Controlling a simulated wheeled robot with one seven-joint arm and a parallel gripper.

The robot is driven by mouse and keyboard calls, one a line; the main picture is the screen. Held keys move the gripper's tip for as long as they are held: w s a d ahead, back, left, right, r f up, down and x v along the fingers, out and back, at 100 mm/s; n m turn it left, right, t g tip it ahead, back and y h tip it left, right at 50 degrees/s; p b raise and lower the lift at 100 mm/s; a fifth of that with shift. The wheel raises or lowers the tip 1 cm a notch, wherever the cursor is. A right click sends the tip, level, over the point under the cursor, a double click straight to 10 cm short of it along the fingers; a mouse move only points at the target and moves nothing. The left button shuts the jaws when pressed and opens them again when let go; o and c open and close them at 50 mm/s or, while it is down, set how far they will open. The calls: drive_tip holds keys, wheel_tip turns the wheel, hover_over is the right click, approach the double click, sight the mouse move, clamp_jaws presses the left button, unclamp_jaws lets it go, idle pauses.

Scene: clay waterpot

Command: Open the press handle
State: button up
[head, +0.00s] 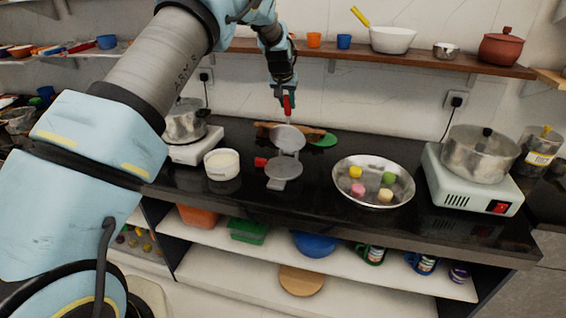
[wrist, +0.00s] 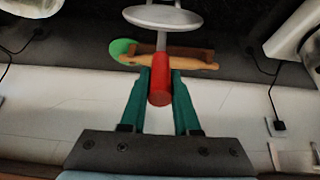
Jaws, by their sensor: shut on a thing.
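The grey metal press stands on the dark counter in the head view. Its round lower plate (head: 284,168) lies flat, and its round upper plate (head: 288,139) is raised and tilted back behind it. A red handle (head: 287,102) rises from the upper plate's far side. My gripper (head: 285,91) is shut on the raised red handle. In the wrist view the red handle (wrist: 160,88) lies between my green fingers (wrist: 160,73), with a grey plate (wrist: 162,16) beyond it.
A rolling pin (head: 300,132) and a green round item (head: 325,140) lie behind the press. A white bowl (head: 222,164) is left, a metal plate with colored pieces (head: 345,190) right. Pots on stoves flank them; a wooden shelf (head: 420,63) runs above.

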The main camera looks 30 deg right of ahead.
drive_tip(key=w+d, duration=0.1)
drive_tip(key=w+d+p, duration=0.1)
drive_tip(key=shift+w+d+r+p, duration=0.15)
drive_tip(key=shift+w+d+p, duration=0.05)
drive_tip(key=shift+w+p, duration=0.15)
idle(0.5)
drive_tip(key=shift+w+d, duration=1.25)
drive_tip(key=shift+w, duration=0.05)
